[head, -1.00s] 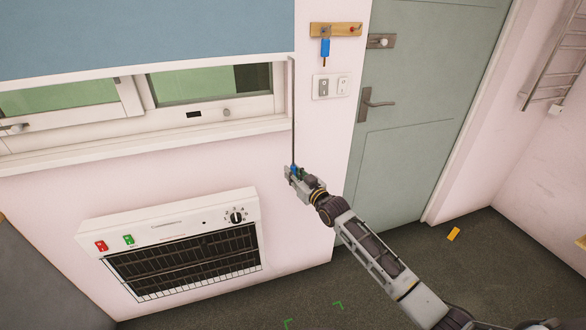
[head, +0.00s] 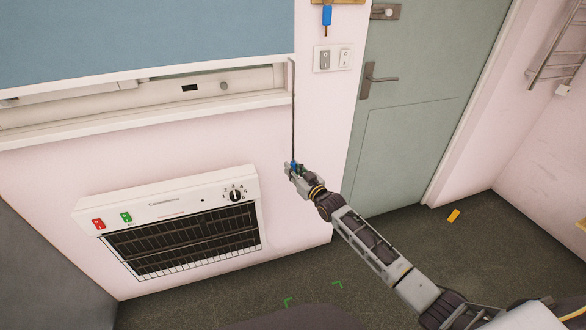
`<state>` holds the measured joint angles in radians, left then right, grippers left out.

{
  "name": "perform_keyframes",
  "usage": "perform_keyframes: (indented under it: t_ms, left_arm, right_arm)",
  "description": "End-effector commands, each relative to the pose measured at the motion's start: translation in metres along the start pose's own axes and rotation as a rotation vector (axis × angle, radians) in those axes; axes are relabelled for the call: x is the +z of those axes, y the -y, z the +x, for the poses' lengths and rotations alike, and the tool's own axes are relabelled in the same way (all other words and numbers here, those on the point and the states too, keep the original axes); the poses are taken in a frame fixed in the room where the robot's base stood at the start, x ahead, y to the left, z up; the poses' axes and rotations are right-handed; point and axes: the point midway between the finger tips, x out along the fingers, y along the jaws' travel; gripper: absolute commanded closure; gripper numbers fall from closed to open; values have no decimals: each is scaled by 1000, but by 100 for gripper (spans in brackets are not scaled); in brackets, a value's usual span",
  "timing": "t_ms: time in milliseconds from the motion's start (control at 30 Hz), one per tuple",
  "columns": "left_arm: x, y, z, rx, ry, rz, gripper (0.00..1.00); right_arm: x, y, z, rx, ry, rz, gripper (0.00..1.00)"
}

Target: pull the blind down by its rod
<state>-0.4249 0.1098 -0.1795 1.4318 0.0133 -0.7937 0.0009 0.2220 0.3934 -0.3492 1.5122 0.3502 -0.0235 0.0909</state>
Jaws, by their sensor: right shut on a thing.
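The blue blind (head: 150,38) covers most of the window at the upper left, with its lower edge just above the bottom part of the frame. A thin dark rod (head: 292,115) hangs along the right side of the window. My right gripper (head: 293,169) is shut on the rod's lower end, where a bit of blue shows between the fingers. It is in front of the pink wall, below the sill and right of the heater. My left gripper is not in view.
A white wall heater (head: 166,206) with a black grille is below the window. A grey-green door (head: 425,110) with a handle is on the right, beside wall switches (head: 333,59). A small yellow item (head: 454,215) lies on the dark floor (head: 390,237).

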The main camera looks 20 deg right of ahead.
Motion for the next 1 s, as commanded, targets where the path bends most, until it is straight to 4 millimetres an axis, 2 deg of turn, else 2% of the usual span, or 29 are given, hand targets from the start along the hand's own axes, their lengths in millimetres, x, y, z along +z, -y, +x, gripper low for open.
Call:
perform_keyframes:
  t_ms: [33, 400, 433, 600, 1000]
  left_arm:
    - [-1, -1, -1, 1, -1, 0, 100]
    - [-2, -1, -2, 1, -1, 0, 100]
    - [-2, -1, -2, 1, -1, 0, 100]
    - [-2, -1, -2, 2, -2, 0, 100]
    - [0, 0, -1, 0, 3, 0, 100]
  right_arm:
    - [5, 0, -1, 0, 5, 0, 100]
    - [8, 1, -1, 0, 10, 0, 100]
    - [8, 1, -1, 0, 11, 0, 81]
    - [7, 0, -1, 0, 8, 0, 60]
    - [4, 0, -1, 0, 4, 0, 60]
